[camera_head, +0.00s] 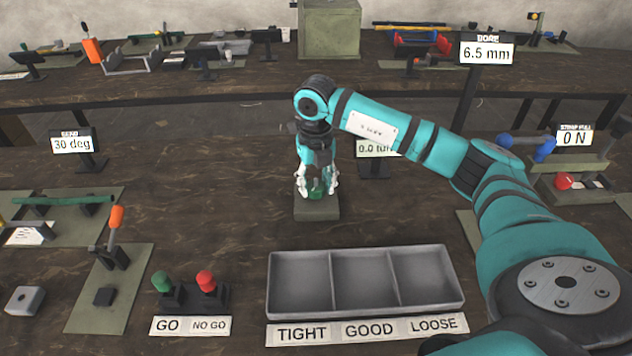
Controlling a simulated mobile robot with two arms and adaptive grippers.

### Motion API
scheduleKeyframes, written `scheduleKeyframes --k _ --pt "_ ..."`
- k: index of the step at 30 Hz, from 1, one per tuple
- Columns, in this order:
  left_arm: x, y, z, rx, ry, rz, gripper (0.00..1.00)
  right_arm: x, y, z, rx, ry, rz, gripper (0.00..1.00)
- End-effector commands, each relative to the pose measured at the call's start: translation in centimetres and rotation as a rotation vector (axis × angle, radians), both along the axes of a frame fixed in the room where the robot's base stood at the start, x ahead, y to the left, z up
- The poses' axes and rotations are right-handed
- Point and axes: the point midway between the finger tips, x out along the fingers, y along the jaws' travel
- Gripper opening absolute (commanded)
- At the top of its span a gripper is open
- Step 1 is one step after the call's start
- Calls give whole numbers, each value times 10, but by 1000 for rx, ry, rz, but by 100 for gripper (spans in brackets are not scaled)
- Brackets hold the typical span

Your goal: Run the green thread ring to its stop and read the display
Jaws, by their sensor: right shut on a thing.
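The green thread ring (317,188) sits at the top of a grey-green block (317,209) in the middle of the table. My right gripper (316,186) points straight down over it, with its fingers shut around the ring. My right arm comes in from the right and arches over to the block. The display (375,149) stands just behind and right of the gripper. It reads 0.0 and then letters that look like "tu"; my arm hides part of it. My left gripper is not in view.
A three-compartment tray (455,268) labelled TIGHT, GOOD and LOOSE stands in front, empty. Green GO (162,282) and red NO GO (206,281) gauges stand left of it. A lever fixture with an orange handle (116,217) is further left. Table left of the block is clear.

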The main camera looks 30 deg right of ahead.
Motion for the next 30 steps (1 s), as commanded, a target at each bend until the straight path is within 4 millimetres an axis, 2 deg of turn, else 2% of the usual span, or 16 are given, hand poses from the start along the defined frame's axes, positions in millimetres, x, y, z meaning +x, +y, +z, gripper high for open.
scheduleKeyframes --k 30 --pt "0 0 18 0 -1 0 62 1 -1 2 -1 -3 -967 9"
